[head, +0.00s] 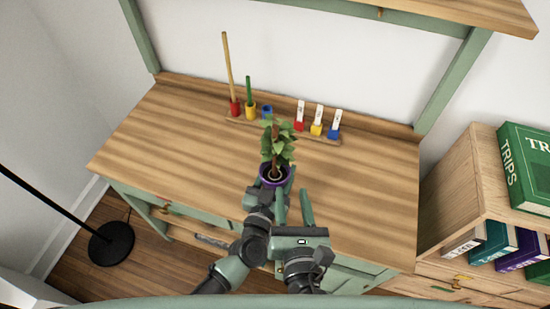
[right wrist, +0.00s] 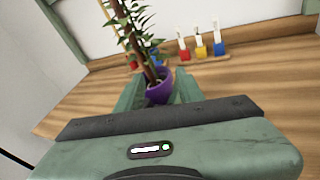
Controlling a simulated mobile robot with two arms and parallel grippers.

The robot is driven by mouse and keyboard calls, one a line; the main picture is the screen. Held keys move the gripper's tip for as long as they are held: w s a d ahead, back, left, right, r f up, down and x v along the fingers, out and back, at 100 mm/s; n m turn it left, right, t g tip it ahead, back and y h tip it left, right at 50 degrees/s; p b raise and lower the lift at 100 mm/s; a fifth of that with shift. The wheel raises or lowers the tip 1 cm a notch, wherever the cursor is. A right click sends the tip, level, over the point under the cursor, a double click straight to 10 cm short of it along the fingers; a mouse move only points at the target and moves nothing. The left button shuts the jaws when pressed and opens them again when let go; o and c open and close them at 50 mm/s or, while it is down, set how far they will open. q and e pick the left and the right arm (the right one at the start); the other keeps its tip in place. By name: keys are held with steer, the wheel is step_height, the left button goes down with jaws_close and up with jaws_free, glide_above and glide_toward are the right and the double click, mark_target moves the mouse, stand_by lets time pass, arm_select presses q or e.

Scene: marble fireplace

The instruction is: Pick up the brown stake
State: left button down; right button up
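A tall tan-brown stick (head: 229,70) stands upright in a red cup (head: 235,108) at the back left of the desk. A brown upright stem or stake (right wrist: 135,42) also rises among the leaves of a potted plant (head: 277,150). The plant's purple pot (head: 275,182) shows in front of my grippers. My right gripper (head: 294,200) is open, with its two fingers apart; in the right wrist view the pot appears beyond and between them. My left gripper (head: 262,195) is close beside the pot's base, and its fingers are mostly hidden.
A green stick (head: 249,90) stands in a yellow cup beside the red one. A blue cup and small red, yellow and blue labelled blocks (head: 317,122) stand to the right. The wooden desk (head: 370,190) is clear at right. A bookshelf (head: 455,190) stands at the right.

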steer(key=n+t, duration=0.2)
glide_toward(275, 147)
steer(key=w, duration=0.8)
steer(key=shift+w+a+f, duration=0.1)
steer(key=shift+w+a, duration=0.1)
steer(key=shift+a, duration=0.1)
steer(key=shift+w, duration=0.4)
steer(key=shift+c, duration=0.4)
jaws_close()
stand_by(0.4)
